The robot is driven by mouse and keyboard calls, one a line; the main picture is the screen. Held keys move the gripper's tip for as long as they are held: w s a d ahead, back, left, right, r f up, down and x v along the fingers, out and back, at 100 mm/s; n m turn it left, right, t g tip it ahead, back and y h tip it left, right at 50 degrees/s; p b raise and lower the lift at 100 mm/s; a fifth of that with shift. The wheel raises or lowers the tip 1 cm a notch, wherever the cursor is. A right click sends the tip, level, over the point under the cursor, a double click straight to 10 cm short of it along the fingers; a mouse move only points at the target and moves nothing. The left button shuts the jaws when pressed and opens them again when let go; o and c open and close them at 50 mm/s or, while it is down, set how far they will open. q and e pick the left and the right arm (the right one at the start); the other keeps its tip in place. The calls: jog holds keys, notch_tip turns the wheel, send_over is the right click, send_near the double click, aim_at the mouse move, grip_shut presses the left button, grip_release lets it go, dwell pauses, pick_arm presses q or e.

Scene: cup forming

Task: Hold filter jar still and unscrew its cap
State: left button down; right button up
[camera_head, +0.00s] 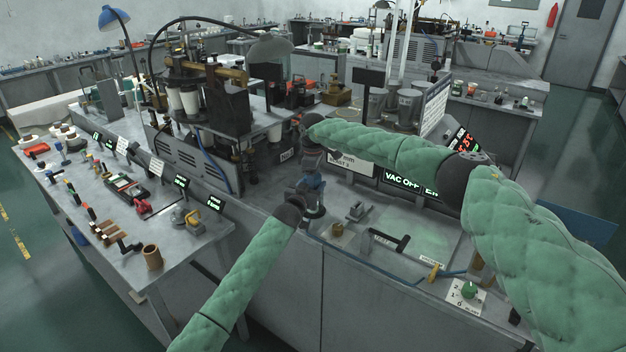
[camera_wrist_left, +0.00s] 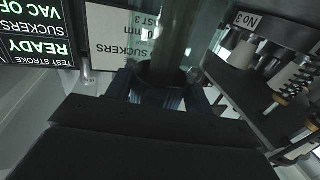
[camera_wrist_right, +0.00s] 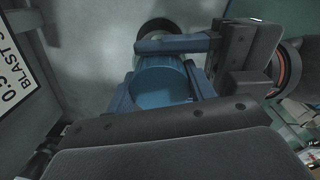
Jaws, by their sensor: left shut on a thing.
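The filter jar shows in the left wrist view as a clear, greyish cylinder (camera_wrist_left: 172,45) between the fingers of my left gripper (camera_wrist_left: 165,90), which is shut on it. In the head view my left gripper (camera_head: 314,210) is at the jar from the front left. The blue cap (camera_wrist_right: 162,86) shows end-on in the right wrist view, between the blue fingers of my right gripper (camera_wrist_right: 165,80). I cannot tell whether these fingers press on the cap. In the head view the right gripper (camera_head: 312,182) is above the left one, and the two grippers largely hide the jar.
Lit signs (camera_head: 405,180) stand behind my right arm. A side table (camera_head: 110,235) with small tools is at the left. A tall machine (camera_head: 205,90) stands behind it.

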jog(key=c, duration=0.3)
jog(key=shift+w+d+n, duration=0.1)
jog(key=shift+n, duration=1.6)
jog(key=shift+c, duration=0.2)
jog(key=o, duration=1.1)
jog(key=shift+c, duration=0.2)
pick_arm(q)
jog(key=shift+a, duration=0.1)
pick_arm(e)
jog(key=shift+r, duration=0.1)
